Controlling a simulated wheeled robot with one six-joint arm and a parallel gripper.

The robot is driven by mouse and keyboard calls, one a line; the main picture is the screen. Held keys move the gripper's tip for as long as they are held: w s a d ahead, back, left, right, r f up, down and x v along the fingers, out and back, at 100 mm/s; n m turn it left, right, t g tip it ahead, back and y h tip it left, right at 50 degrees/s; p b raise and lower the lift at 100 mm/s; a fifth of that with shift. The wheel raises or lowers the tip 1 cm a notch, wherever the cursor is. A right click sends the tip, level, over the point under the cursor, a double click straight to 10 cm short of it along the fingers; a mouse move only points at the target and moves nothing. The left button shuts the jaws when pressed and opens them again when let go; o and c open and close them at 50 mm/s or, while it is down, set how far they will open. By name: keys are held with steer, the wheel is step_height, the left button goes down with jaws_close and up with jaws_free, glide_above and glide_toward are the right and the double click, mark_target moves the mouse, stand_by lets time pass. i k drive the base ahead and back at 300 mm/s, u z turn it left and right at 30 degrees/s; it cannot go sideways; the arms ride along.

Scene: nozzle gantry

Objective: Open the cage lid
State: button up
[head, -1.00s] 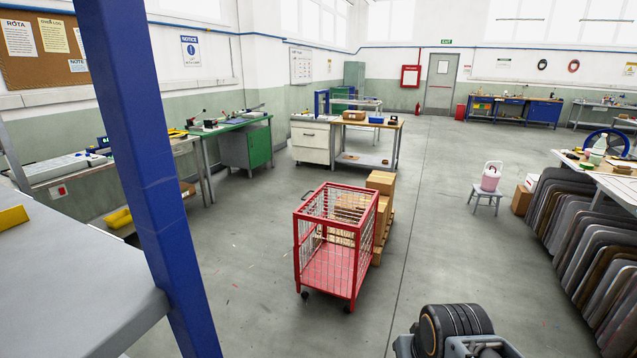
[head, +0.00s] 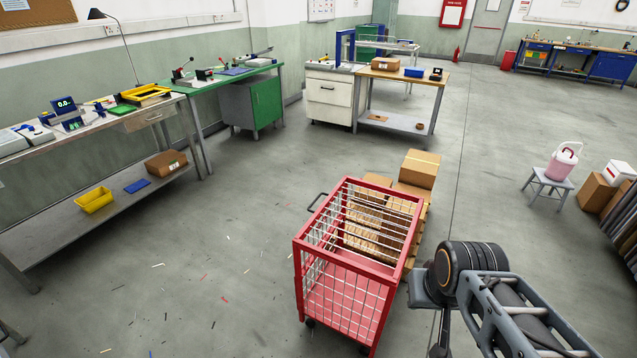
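The red wire cage (head: 343,266) stands on the floor at the centre bottom of the head view, on dark casters. Its top has a red frame with thin bars across it, and this barred top looks level. I cannot tell for sure where the lid ends and the frame begins. A dark handle (head: 318,202) sticks out at the cage's back left corner. My arm comes in at the lower right, just right of the cage and apart from it in the picture.
Cardboard boxes (head: 420,168) stand on a pallet close behind the cage. A workbench (head: 72,228) with a yellow bin (head: 94,199) runs along the left. A small stool (head: 547,186) with a pink container stands at the right. Floor left of the cage is open, with small scraps.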

mark_target(297, 240)
steer(key=i, duration=0.2)
steer(key=u, duration=1.7)
steer(key=i, duration=2.7)
steer(key=z, duration=1.25)
